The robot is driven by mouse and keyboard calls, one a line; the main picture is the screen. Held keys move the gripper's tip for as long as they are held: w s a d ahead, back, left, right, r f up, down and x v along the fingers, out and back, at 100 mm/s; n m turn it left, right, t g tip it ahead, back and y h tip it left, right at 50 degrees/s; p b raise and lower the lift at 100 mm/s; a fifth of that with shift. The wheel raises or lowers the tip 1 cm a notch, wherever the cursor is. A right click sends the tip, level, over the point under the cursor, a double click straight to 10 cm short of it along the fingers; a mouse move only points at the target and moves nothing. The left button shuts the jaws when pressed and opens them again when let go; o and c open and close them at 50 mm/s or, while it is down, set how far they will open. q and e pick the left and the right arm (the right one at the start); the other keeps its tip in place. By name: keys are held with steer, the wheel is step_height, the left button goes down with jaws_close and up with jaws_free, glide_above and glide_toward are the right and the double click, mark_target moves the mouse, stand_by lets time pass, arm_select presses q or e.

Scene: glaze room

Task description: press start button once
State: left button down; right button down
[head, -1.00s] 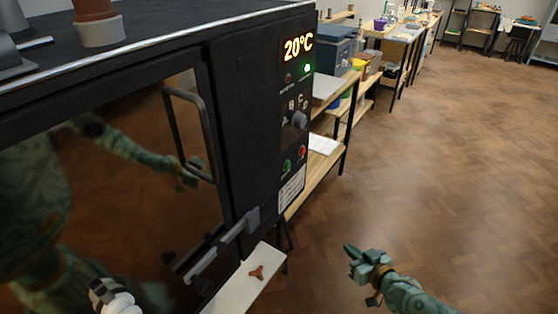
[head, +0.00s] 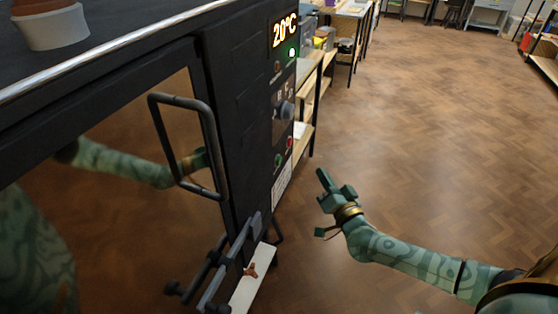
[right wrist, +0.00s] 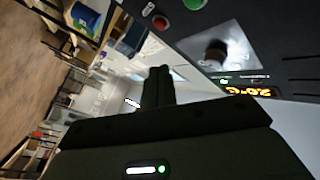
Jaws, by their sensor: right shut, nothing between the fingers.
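The kiln's dark control panel (head: 262,130) has a green button (head: 278,160) and a red button (head: 290,142) low down. Their labels are too small to read. In the right wrist view the green button (right wrist: 193,4) and the red button (right wrist: 160,22) show at the top. My right gripper (head: 322,179) is shut and empty, to the right of the panel and apart from both buttons. Its fingers (right wrist: 158,85) also show closed in the wrist view. My left gripper is not in view.
Above the buttons are a knob (head: 286,110), a lit green lamp (head: 292,52) and a display (head: 285,30) reading 20°C. The door handle (head: 160,140) sticks out at left. A white ledge (head: 248,295) juts out below. Open wood floor (head: 430,130) lies to the right.

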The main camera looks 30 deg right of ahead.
mark_target(279, 161)
steer(key=shift+w+a, duration=0.1)
steer(key=shift+w, duration=0.05)
steer(key=w+a+b, duration=0.1)
steer(key=w+a, duration=0.4)
steer(key=w, duration=0.1)
steer(key=shift+w+a, duration=0.2)
steer(key=shift+a, duration=0.05)
stand_by(1.9)
steer(key=shift+w, duration=0.1)
steer(key=shift+w+a, duration=0.2)
steer(key=shift+a, duration=0.1)
